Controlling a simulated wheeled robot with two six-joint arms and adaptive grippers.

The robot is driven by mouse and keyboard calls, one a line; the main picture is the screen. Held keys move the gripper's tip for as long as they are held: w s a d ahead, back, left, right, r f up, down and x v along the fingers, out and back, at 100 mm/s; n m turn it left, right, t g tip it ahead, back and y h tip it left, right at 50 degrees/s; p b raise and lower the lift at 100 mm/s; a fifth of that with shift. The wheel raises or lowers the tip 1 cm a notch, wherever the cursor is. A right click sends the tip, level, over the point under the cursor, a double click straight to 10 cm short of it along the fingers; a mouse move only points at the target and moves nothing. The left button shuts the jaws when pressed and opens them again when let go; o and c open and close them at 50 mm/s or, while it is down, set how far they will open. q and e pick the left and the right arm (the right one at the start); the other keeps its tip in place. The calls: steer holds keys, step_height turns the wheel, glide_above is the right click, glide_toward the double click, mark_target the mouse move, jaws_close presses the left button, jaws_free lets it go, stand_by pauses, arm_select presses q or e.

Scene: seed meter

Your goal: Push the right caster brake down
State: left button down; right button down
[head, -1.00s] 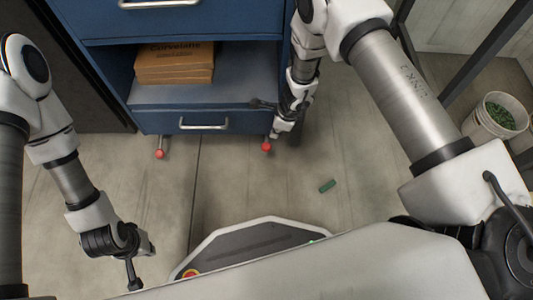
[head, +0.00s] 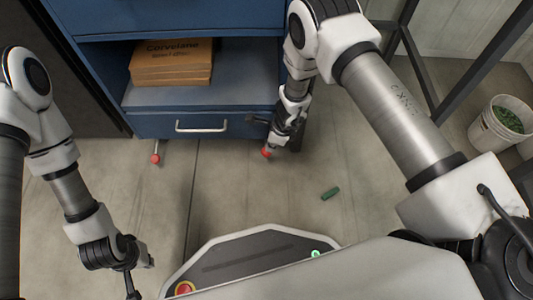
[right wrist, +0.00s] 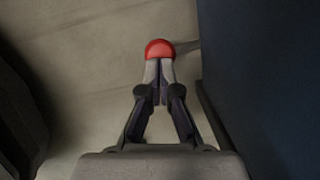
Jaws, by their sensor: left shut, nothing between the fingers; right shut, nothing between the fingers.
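The right caster brake is a red knob (head: 267,153) below the right front corner of the blue cabinet (head: 200,125). In the right wrist view the red knob (right wrist: 160,49) sits right at the fingertips of my right gripper (right wrist: 158,66), which is shut and empty. I cannot tell whether the fingertips touch it. The left caster's red knob (head: 155,158) shows below the cabinet's left front corner. My left gripper (head: 132,290) is shut and empty at the lower left, far from the cabinet.
A cardboard box (head: 172,65) lies on the cabinet's open shelf. A small green piece (head: 330,193) lies on the floor. A white bucket (head: 500,122) with green contents stands at the right beside a dark metal frame (head: 412,70). The floor before the cabinet is mostly clear.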

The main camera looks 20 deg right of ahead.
steer(key=shift+a+f, duration=0.1)
steer(key=shift+f, duration=0.3)
steer(key=shift+f, duration=0.1)
step_height(320, 180, down, 4)
steer(key=b, duration=0.3)
steer(key=shift+f, duration=0.15)
steer(key=d, duration=0.1)
steer(key=s+d+r+p, duration=0.1)
steer(key=shift+s+d+p, duration=0.1)
steer(key=shift+d+p, duration=0.2)
steer(key=shift+d, duration=0.05)
steer(key=shift+r, duration=0.2)
